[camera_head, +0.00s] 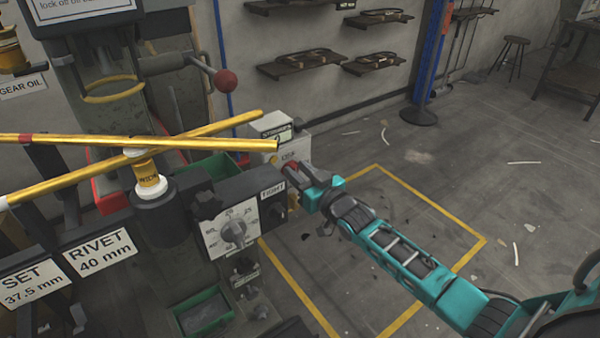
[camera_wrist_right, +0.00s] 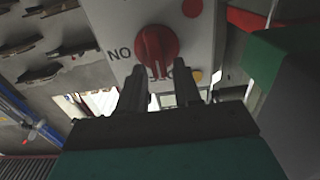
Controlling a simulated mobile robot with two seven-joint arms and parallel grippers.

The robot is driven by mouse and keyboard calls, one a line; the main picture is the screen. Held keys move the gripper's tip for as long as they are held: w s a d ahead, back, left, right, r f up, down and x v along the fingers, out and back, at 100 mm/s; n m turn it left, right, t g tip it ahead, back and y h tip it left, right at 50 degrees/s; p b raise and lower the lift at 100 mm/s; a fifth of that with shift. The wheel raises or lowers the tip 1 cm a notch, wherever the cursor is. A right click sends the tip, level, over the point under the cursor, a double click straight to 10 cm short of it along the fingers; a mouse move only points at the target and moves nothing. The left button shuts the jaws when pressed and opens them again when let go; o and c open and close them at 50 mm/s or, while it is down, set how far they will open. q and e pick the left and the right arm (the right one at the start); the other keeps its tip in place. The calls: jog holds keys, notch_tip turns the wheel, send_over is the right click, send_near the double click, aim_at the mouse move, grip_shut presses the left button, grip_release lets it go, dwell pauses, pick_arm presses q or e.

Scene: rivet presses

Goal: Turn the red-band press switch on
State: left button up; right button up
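The red switch knob (camera_wrist_right: 156,45) sits on a pale control box (camera_wrist_right: 110,20) with the label NO beside it in the wrist view. In the head view the red knob (camera_head: 291,168) shows at the front of the pale box (camera_head: 290,140), partly hidden by my gripper. My right gripper (camera_wrist_right: 160,80) is open, with its two fingertips at the near edge of the knob, one toward each side. I cannot tell whether they touch it. In the head view my right gripper (camera_head: 306,182) reaches in from the right. A yellow bar with a red band (camera_head: 25,138) crosses the press. My left gripper is out of view.
A dial panel (camera_head: 232,232) and a FIGHT-like label (camera_head: 272,190) stand just left of my gripper. Yellow bars and a lever with a red ball (camera_head: 225,81) are above. Green trays (camera_head: 205,312) lie lower left.

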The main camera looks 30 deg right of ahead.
grip_shut()
jog(key=shift+m, duration=0.4)
jog(key=m, duration=0.1)
jog(key=m+p, duration=0.1)
jog(key=shift+d+m, duration=0.3)
jog(key=shift+m, duration=0.1)
jog(key=m+b, duration=0.1)
jog(key=m, duration=0.3)
jog(key=d+f+m+b, duration=0.1)
jog(key=m, duration=0.4)
jog(key=f+m+b, duration=0.1)
jog(key=m+b, duration=0.1)
jog(key=m, duration=0.3)
jog(key=shift+w+d, duration=0.1)
jog(key=shift+d, duration=0.05)
jog(key=shift+m, duration=0.3)
jog(key=shift+o, duration=1.1)
grip_release()
